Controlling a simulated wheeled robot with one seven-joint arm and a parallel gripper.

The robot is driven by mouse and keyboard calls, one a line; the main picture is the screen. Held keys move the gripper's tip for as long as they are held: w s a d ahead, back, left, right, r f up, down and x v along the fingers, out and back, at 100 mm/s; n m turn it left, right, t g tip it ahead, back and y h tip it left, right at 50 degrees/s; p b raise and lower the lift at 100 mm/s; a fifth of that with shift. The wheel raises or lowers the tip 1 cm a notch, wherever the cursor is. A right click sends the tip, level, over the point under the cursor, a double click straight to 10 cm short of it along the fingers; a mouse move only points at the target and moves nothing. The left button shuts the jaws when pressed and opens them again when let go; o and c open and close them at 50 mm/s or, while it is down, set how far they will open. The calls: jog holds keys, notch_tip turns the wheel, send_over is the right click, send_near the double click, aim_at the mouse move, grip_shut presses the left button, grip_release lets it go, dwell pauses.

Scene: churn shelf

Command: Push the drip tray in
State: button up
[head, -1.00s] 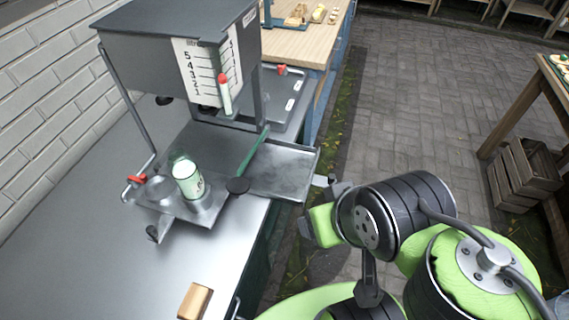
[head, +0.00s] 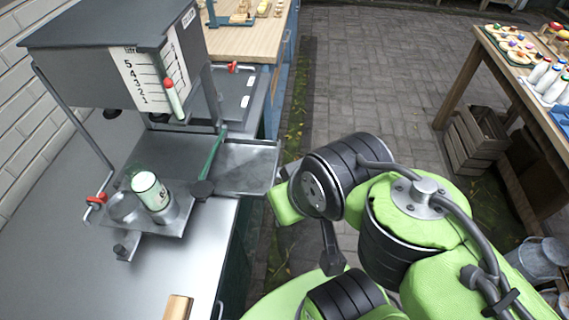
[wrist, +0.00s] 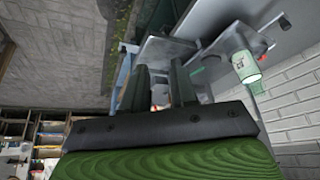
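The drip tray (head: 248,166) is a flat grey metal tray. It sticks out to the right from under the dark tank with the litre scale, past the counter edge. My gripper (head: 284,174) is at the tray's outer right edge; I cannot tell whether it touches. In the wrist view, the two dark fingers of my gripper (wrist: 159,76) stand apart with a gap and nothing held between them. The tray (wrist: 163,50) shows just beyond the fingertips there.
The dark tank (head: 110,45) stands on the grey counter (head: 60,240). A white-topped cup (head: 150,190) stands on a small metal plate at the left. Paved floor is open at the right, before a wooden table (head: 480,75) and crate (head: 478,140).

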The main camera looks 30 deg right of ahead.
jog(key=shift+m+g+y, duration=0.5)
jog(key=shift+m+g, duration=0.3)
jog(key=shift+m, duration=0.1)
jog(key=w+d, duration=0.1)
jog(key=w, duration=0.1)
jog(key=w+f, duration=0.1)
jog(key=w, duration=0.1)
jog(key=w+d, duration=0.1)
jog(key=w, duration=0.1)
jog(key=shift+w+d+f, duration=0.2)
jog(key=shift+w+d, duration=0.1)
jog(key=shift+w, duration=0.1)
grip_shut()
jog(key=w+d+f+m+y, duration=0.2)
jog(key=w+d+f, duration=0.2)
jog(key=w+d, duration=0.25)
jog(key=s+d+f+m+t+y, duration=0.1)
jog(key=d+f+m+y, duration=0.1)
jog(key=d+f, duration=0.45)
jog(key=s+d+f+m+t+y, duration=0.1)
jog(key=d+f+m+t+y, duration=0.2)
jog(key=d, duration=0.7)
jog(key=w+a+f+g+h+b, duration=0.1)
jog(key=w+a+f+b, duration=0.1)
jog(key=w+a+f, duration=0.5)
jog(key=shift+w+a+f, duration=0.3)
jog(key=shift+a+f, duration=0.35)
jog(key=shift+a, duration=0.05)
